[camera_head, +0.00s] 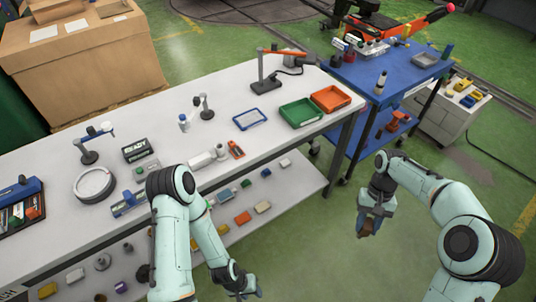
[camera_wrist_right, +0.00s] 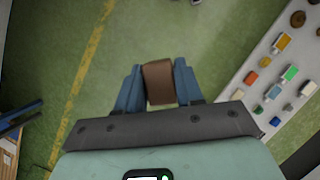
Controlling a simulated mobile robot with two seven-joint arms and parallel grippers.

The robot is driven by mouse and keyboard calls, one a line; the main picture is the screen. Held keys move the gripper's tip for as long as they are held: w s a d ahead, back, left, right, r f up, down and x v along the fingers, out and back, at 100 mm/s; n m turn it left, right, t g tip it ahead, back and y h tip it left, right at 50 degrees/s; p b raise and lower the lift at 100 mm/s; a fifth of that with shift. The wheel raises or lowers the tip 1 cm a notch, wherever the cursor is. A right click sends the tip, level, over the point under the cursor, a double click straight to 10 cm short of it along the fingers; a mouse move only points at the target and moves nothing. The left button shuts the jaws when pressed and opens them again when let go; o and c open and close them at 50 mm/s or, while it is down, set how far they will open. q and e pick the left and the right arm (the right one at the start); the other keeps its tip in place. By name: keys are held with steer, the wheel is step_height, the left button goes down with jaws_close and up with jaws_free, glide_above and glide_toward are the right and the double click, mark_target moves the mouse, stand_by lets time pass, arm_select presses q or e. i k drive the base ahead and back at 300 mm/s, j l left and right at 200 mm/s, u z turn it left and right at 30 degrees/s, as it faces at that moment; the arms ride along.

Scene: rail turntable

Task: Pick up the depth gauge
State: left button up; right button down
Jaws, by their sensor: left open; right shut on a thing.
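My right gripper (camera_head: 370,222) is shut on a brown block (camera_wrist_right: 158,82), which sits between its two blue fingers in the right wrist view. It hangs over the green floor, right of the workbench and apart from it. My left gripper (camera_head: 245,284) is open and low, in front of the bench's lower shelf, with nothing seen between its fingers. I cannot tell for certain which thing is the depth gauge. A small blue and grey measuring tool (camera_head: 128,204) lies near the bench's front edge, beside my left arm, which hides part of the bench.
The white workbench (camera_head: 225,150) carries a grey ring (camera_head: 94,184), small stands, a green tray (camera_head: 301,112) and an orange tray (camera_head: 330,98). Its lower shelf (camera_head: 285,190) holds several small parts. A blue cart (camera_head: 385,85) stands at the back right. Open floor lies between bench and right arm.

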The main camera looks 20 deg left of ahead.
mark_target(130, 202)
steer(key=k+j+z, duration=0.5)
steer(key=j, duration=0.2)
steer(key=k+j+z, duration=0.1)
steer(key=k+j, duration=0.5)
steer(key=k, duration=0.1)
